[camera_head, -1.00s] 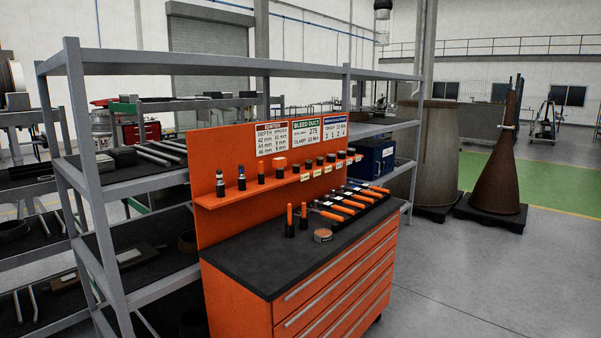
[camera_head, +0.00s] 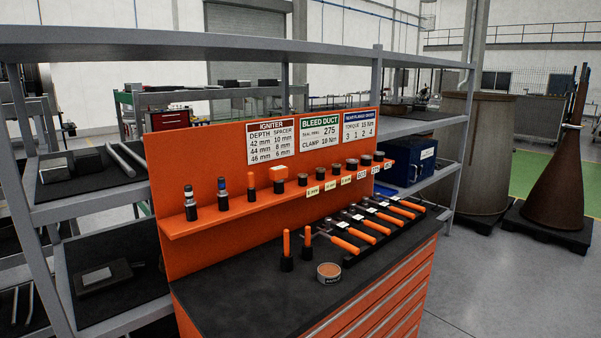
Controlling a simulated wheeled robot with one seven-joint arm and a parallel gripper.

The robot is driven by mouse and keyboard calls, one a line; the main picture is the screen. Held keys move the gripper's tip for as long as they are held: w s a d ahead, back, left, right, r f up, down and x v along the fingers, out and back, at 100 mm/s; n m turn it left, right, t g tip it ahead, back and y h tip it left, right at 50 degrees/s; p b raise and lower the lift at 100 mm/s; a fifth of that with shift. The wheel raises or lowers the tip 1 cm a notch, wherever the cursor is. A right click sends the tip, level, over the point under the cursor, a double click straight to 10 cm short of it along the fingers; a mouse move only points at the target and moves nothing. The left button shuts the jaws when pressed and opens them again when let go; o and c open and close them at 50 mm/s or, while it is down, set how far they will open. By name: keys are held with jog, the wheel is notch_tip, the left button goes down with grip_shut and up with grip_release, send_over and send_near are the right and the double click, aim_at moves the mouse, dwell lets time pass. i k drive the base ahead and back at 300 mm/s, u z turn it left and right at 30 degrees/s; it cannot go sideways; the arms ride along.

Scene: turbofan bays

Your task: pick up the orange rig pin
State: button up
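Two slim orange pins stand upright in black bases on the dark top of the orange tool cabinet, the left one (camera_head: 286,244) a little nearer than the right one (camera_head: 307,238). They look alike, and I cannot tell by a label which is the rig pin. Both stand in front of the orange back panel, left of a row of orange-handled tools (camera_head: 362,236). My gripper is not in view.
A small round tin (camera_head: 328,273) sits right of the pins. The front left of the cabinet top (camera_head: 230,300) is clear. Grey racking (camera_head: 50,212) stands behind.

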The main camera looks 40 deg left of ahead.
aim_at(250, 178)
jog(key=u, duration=0.2)
jog(key=i, duration=1.3)
jog(key=u, duration=1.6)
jog(key=i, duration=0.85)
jog(key=u, duration=0.75)
